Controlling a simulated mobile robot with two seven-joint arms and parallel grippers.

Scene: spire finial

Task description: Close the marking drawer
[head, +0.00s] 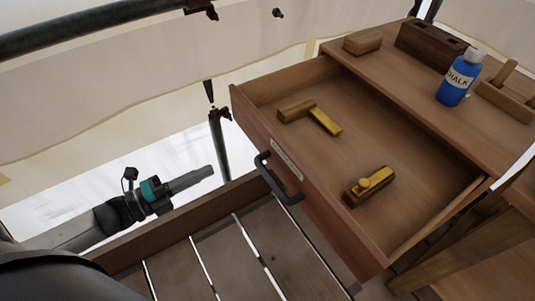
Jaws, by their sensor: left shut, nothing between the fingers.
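The marking drawer (310,206) is pulled out of the wooden bench (400,66), its front facing lower left. A dark bar handle (277,182) and a small label are on the front. Inside the drawer lie a wooden square with a brass part (310,115) and a wood-and-brass marking gauge (369,186). My left gripper (212,170) is at the left of the head view, shut and empty. It points right, to the left of the handle and apart from it. My right gripper is not in view.
On the bench top stand a blue chalk bottle (459,78), a dark wooden block (430,42), a light block (363,41) and a wooden holder (507,98). A slatted plank floor (225,262) and scaffold poles (219,143) are below and behind the drawer.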

